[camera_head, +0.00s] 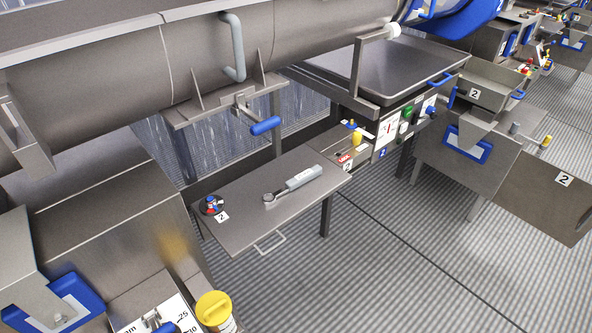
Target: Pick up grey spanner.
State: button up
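The grey spanner (293,184) lies on a flat metal shelf (250,222) near the middle of the head view. Its ring-like head points to the lower left and its thicker light grey handle to the upper right. It lies apart from the other thing on the shelf. My gripper is not in view.
A small red and blue item (211,205) sits at the shelf's left end. A large metal drum (180,60) with a blue-handled lever (264,126) hangs above and behind. A yellow-capped jar (215,310) stands at the front left. Ribbed floor (400,260) is clear at the right front.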

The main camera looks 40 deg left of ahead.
aim_at(305, 176)
jog(key=i+u, duration=0.25)
jog(key=u, duration=0.15)
jog(key=i+l+u, duration=0.15)
jog(key=u, duration=0.25)
jog(key=i+l+u, duration=0.15)
jog(key=u, duration=0.25)
jog(key=i+l+u, duration=0.3)
jog(key=u, duration=0.15)
jog(key=i+l+u, duration=0.1)
jog(key=u, duration=0.4)
jog(key=i+l+u, duration=0.1)
jog(key=u, duration=0.4)
jog(key=l+u, duration=0.25)
jog(key=u, duration=0.2)
jog(key=i+l+u, duration=0.1)
jog(key=l+u, duration=0.15)
jog(key=u, duration=0.25)
jog(key=i+l+u, duration=0.1)
jog(key=u, duration=0.35)
jog(key=l+u, duration=0.45)
jog(key=i+l+u, duration=0.1)
jog(key=u, duration=0.35)
jog(key=l+u, duration=0.3)
jog(key=u, duration=0.15)
jog(key=i+l+u, duration=0.2)
jog(key=i, duration=0.05)
